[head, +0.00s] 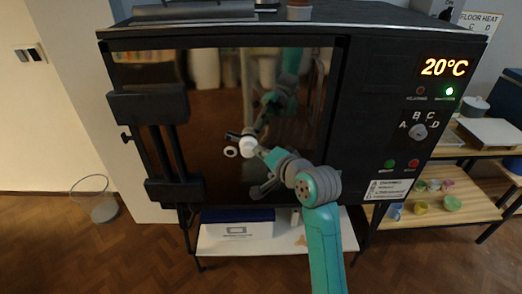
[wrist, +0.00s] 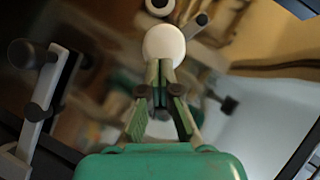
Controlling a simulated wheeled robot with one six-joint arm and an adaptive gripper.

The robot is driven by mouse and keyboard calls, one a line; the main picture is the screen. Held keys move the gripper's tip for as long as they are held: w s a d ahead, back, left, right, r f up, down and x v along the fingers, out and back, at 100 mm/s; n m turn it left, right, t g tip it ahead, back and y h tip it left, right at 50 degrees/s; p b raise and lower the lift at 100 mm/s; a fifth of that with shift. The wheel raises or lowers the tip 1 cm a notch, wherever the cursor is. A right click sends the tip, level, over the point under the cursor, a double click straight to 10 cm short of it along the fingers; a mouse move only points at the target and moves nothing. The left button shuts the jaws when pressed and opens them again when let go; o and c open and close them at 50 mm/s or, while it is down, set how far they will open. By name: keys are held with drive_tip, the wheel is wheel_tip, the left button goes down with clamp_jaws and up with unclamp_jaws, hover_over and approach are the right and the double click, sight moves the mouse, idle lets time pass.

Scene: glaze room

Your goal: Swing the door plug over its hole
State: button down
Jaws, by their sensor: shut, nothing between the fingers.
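The door plug is a round white piece (head: 248,146) on the front of the dark, glossy kiln door (head: 215,100). In the wrist view the plug (wrist: 163,45) is just beyond my fingertips. A small pale ring with a dark centre, seemingly the hole (head: 231,152), is left of the plug, and at the top edge of the wrist view (wrist: 160,5). The plug is beside the hole, not over it. My gripper (wrist: 160,66) is shut and empty, its tips at the plug's near edge; I cannot tell whether they touch.
A black latch frame with bars (head: 160,140) stands out on the door's left side; its handle (wrist: 38,90) shows at left in the wrist view. The control panel (head: 418,125) reads 20°C. A shelf with coloured bowls (head: 440,205) is at right, a wire basket (head: 98,200) at left.

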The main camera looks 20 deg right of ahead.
drive_tip(key=a+f+m+t+y, duration=0.2)
drive_tip(key=a+f+m+t, duration=0.1)
drive_tip(key=f+m, duration=0.3)
drive_tip(key=shift+w+m+t, duration=0.3)
drive_tip(key=shift+w+t, duration=0.15)
drive_tip(key=shift+t, duration=0.15)
